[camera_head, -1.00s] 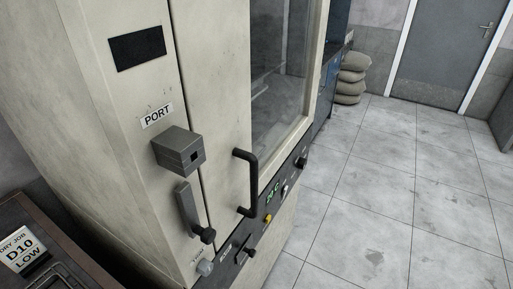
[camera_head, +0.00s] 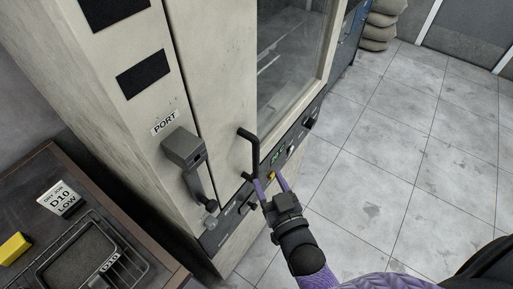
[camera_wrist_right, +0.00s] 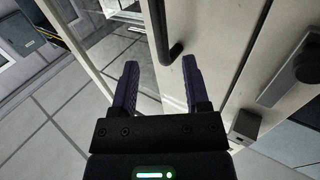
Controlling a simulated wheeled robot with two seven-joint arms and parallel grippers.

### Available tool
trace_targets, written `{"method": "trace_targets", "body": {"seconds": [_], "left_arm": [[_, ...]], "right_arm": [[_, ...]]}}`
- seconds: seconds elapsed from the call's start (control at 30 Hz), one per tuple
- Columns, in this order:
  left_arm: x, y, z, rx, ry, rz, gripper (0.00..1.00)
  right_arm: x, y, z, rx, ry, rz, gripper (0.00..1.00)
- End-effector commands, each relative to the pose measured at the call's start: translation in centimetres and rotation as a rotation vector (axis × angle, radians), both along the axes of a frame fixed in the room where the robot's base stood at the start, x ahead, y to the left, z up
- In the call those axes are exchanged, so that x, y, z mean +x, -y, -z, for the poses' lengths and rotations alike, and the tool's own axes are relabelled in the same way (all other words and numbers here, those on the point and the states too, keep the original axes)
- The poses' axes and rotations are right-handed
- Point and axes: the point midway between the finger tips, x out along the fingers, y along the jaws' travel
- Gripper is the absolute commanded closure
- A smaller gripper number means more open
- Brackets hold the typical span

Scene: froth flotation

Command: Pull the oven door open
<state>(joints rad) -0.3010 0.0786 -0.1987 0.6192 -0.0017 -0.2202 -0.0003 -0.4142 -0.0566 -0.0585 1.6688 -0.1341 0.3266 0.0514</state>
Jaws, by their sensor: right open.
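The oven door (camera_head: 228,90) is a pale panel with a window and looks shut against the frame. Its black bar handle (camera_head: 254,152) stands upright on the door's left part; it also shows in the right wrist view (camera_wrist_right: 158,28). My right gripper (camera_head: 271,182) has purple fingers, open and empty, at the handle's lower end. In the right wrist view, the handle's lower end lies between the fingertips (camera_wrist_right: 160,66) in the picture; I cannot tell whether it is within the jaws. My left gripper is out of view.
A grey latch block (camera_head: 184,147) with a lever (camera_head: 200,184) sits left of the handle, under the PORT label (camera_head: 165,123). A control panel (camera_head: 305,135) runs below the door. A dark bench (camera_head: 45,180) with a tray stands at left. The tiled floor (camera_head: 400,150) at right is clear.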

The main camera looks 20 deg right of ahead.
Motion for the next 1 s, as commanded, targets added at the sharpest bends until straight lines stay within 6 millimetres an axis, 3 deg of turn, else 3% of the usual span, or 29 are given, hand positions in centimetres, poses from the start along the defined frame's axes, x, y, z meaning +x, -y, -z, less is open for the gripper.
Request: {"method": "trace_targets", "body": {"seconds": [0.1, 0.3, 0.47, 0.7, 0.77, 1.0], "left_arm": [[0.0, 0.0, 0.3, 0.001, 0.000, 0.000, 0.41], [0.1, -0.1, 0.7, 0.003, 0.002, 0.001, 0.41], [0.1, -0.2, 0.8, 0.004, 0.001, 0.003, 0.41], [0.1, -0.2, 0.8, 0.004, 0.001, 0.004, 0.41], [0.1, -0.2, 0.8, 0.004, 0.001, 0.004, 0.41], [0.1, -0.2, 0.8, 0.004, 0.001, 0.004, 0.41]], "right_arm": [[3.1, -0.2, 0.1, 0.001, 0.003, 0.000, 0.40], [6.9, -0.5, 0.3, 0.001, -0.002, 0.000, 0.40], [8.1, -0.6, 0.2, 0.001, -0.004, 0.000, 0.40], [8.2, -0.6, 0.2, 0.001, -0.005, -0.001, 0.40], [8.2, -0.6, 0.2, 0.001, -0.005, -0.001, 0.49], [8.2, -0.6, 0.2, 0.000, -0.005, -0.001, 1.00]]}}
